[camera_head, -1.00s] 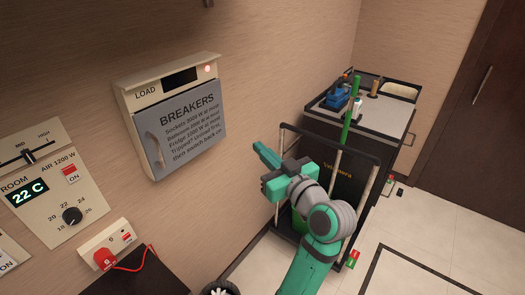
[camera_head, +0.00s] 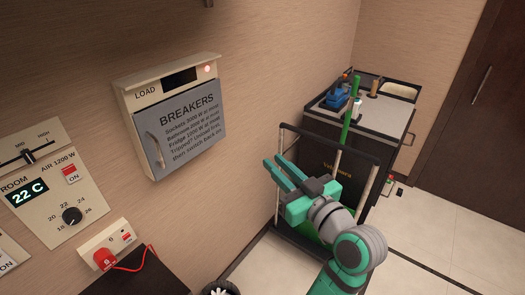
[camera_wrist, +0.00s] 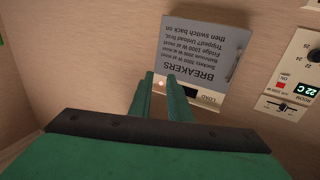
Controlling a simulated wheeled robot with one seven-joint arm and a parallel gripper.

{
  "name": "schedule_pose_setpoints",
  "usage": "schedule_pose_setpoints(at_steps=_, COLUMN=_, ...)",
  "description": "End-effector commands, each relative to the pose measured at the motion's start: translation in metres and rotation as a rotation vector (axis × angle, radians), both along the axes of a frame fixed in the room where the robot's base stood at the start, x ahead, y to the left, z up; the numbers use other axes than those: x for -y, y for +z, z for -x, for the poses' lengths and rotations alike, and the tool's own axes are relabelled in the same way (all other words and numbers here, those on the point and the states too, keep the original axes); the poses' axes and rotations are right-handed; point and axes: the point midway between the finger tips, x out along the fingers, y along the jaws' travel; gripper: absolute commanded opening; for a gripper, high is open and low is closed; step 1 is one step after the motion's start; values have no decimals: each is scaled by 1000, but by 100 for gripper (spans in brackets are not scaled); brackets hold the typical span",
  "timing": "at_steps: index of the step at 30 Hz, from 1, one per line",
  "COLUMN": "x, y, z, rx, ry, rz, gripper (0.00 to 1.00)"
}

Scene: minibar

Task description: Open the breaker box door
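The breaker box (camera_head: 140,93) hangs on the wall at the upper left, with a cream top panel marked LOAD. Its grey door (camera_head: 195,130) is shut, with printed text and a pale vertical handle (camera_head: 156,150) at its left edge. My gripper (camera_head: 275,162) is open and empty, to the right of the box and apart from it. In the wrist view the door (camera_wrist: 200,50) appears upside down beyond my two parted green fingers (camera_wrist: 160,80), with the handle (camera_wrist: 236,66) at its right. The fingers hide a little of the box's panel.
A room-temperature panel (camera_head: 50,190) and a socket with a red plug (camera_head: 105,258) are on the wall left of and below the box. The wall between box and gripper is clear.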

Motion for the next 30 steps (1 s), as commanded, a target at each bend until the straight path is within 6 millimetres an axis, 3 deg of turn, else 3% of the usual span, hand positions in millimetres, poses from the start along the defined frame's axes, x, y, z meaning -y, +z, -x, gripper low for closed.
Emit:
schedule_pose_setpoints(at_steps=4, x=13, y=0, z=19, rx=0, ry=-3, rz=0, gripper=17)
schedule_pose_setpoints(at_steps=10, x=18, y=0, z=31, rx=0, ry=2, rz=0, gripper=17)
schedule_pose_setpoints(at_steps=18, x=20, y=0, z=33, rx=0, ry=0, rz=0, gripper=17)
schedule_pose_setpoints(at_steps=19, x=20, y=0, z=33, rx=0, ry=0, rz=0, gripper=15)
schedule_pose_setpoints(at_steps=21, x=20, y=0, z=33, rx=0, ry=-1, rz=0, gripper=0)
schedule_pose_setpoints(at_steps=26, x=20, y=0, z=32, rx=1, ry=-1, rz=1, gripper=0)
schedule_pose_setpoints(at_steps=30, x=4, y=-5, z=24, rx=8, ry=-8, rz=59, gripper=0)
